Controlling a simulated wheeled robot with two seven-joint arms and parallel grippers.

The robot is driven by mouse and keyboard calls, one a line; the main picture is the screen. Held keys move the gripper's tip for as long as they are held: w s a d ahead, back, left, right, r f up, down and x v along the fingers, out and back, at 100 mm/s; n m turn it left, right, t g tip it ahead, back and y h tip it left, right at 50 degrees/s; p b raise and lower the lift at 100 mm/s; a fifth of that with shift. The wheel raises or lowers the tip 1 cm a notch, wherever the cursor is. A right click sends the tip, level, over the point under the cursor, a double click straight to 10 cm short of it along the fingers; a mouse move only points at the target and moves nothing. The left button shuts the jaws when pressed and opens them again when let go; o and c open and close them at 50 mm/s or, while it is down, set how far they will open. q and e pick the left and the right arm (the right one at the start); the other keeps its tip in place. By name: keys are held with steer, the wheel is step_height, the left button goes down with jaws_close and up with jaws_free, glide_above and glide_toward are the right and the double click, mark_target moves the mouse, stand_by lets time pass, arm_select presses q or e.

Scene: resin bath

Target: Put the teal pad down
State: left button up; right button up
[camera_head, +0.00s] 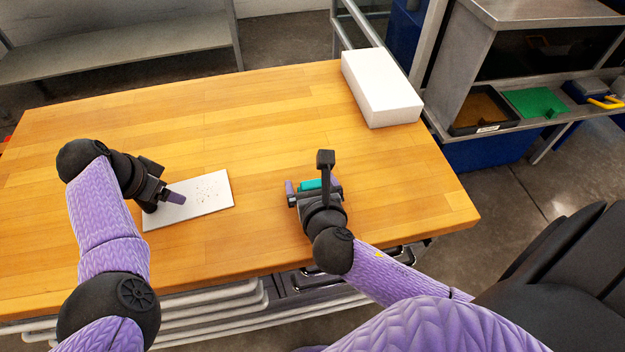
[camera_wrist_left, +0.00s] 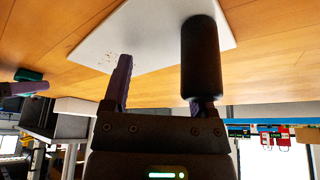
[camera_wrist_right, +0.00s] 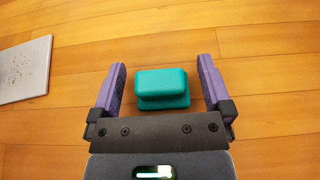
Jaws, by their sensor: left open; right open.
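The teal pad (camera_wrist_right: 162,88) lies on the wooden table between the fingers of my right gripper (camera_wrist_right: 161,90), with a visible gap on each side. That gripper is open and low over the table. In the head view, the pad (camera_head: 308,185) is partly hidden by my right gripper (camera_head: 315,188). My left gripper (camera_head: 162,202) is open over a white board (camera_head: 213,187) with dark specks. In the left wrist view, a black cylinder (camera_wrist_left: 200,55) stands in front of one finger and hides it; I cannot tell whether they touch.
A white block (camera_head: 381,88) lies at the table's back right corner. The wooden table (camera_head: 250,125) is clear between the board and the block. Beyond its right edge is a shelf with a black tray (camera_head: 484,108) and a green item (camera_head: 535,102).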

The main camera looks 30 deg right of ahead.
steer(key=v, duration=1.2)
